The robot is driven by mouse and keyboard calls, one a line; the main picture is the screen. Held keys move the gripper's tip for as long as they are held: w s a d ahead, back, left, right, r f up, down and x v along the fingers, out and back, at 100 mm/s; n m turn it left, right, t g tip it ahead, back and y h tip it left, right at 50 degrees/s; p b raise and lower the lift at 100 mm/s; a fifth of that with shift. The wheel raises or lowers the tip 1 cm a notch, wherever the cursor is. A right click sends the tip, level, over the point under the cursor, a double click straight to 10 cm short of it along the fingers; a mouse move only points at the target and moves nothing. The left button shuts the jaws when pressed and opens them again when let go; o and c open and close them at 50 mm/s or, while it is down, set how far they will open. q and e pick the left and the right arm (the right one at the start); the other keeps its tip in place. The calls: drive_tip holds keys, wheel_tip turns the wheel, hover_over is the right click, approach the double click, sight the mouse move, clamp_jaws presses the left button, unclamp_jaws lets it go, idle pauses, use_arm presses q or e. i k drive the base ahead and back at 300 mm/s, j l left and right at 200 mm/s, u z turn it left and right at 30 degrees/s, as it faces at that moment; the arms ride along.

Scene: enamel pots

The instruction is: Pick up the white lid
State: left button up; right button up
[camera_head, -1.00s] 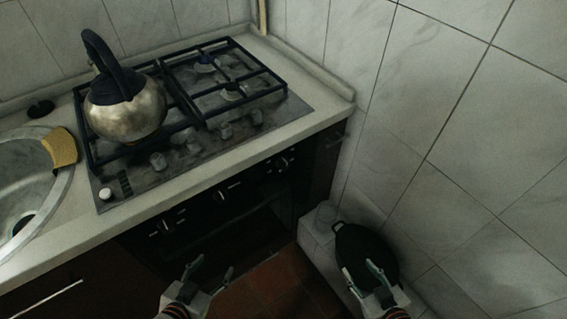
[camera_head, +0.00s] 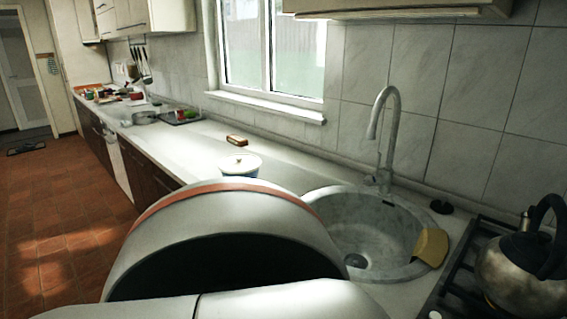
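A white lid (camera_head: 236,162) with a small knob lies on top of a small pot (camera_head: 240,176) that stands on the counter, left of the sink. A dark rim line shows between the lid and the pot. The pot's lower part is hidden behind a large white part of my own arm that fills the front of the view. Neither of my grippers is in view, and nothing shows of what they hold.
A round sink (camera_head: 335,262) with a tall tap (camera_head: 378,130) and a yellow sponge (camera_head: 431,246) is right of the pot. A kettle (camera_head: 522,275) stands on the stove. A small brown-red object (camera_head: 237,140) lies behind the pot. The counter (camera_head: 185,150) further left is mostly clear.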

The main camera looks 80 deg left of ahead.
sight(242, 163)
drive_tip(key=k+j+u, duration=0.15)
drive_tip(key=j+u, duration=0.25)
drive_tip(key=k+j+u, duration=0.1)
drive_tip(key=j+u, duration=1.2)
drive_tip(key=i+j+u, duration=0.15)
drive_tip(key=j+u, duration=0.25)
drive_tip(key=j, duration=0.1)
